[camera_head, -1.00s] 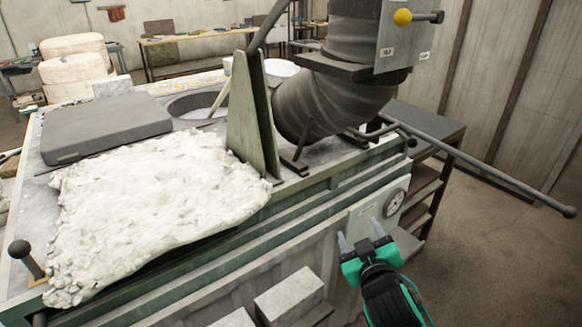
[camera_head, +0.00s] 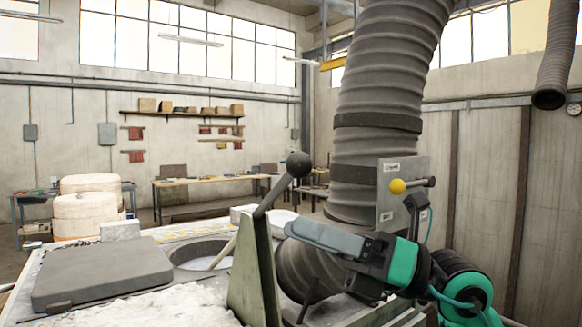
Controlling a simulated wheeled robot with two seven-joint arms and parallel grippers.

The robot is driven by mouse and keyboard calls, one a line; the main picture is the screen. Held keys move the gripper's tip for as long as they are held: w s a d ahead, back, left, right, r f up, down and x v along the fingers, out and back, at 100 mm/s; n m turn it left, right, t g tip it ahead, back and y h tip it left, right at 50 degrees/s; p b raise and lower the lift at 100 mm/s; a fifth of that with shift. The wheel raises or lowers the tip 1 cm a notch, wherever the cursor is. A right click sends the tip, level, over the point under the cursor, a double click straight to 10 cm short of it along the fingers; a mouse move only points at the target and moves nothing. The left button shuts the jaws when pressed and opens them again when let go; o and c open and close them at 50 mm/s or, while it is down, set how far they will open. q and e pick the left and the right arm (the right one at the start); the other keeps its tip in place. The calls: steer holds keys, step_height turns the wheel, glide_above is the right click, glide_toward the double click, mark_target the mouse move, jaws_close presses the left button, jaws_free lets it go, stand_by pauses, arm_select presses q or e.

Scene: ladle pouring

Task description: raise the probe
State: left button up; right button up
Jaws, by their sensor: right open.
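A dark lever with a ball knob (camera_head: 298,164) slants up from the green upright bracket (camera_head: 252,272). A pale rod (camera_head: 223,254) leans at the round opening (camera_head: 196,252) left of the bracket. I cannot tell for certain which part is the probe. My right gripper (camera_head: 292,231) is open, with its grey fingers pointing left, in front of the ribbed duct and just right of the lever. It shows nothing between its fingers, and one finger largely hides the other. Contact with the lever cannot be told. My left gripper is out of view.
A thick ribbed duct (camera_head: 380,90) rises behind my gripper. A panel with a yellow knob (camera_head: 398,186) stands to the right. A grey slab lid (camera_head: 102,272) and white crusty material (camera_head: 150,308) cover the left. Free air lies above the opening.

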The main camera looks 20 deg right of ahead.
steer(key=w+d+r+t+h, duration=0.2)
steer(key=d+r+t+h, duration=0.15)
steer(key=t+h, duration=0.2)
steer(key=m+t+h, duration=0.3)
steer(key=m+h, duration=0.1)
steer(key=h, duration=0.2)
glide_toward(291, 165)
steer(key=p+x, duration=0.1)
steer(key=x, duration=0.2)
steer(key=d+p+x, duration=0.1)
steer(key=p+x, duration=0.1)
steer(key=x, duration=0.2)
steer(key=w+p+x, duration=0.1)
steer(key=p+x, duration=0.1)
steer(key=x, duration=0.2)
steer(key=shift+w+d, duration=0.1)
steer(key=shift+d, duration=0.3)
steer(key=shift+w+a+f, duration=0.15)
steer(key=shift+w+a, duration=0.1)
steer(key=shift+w, duration=0.15)
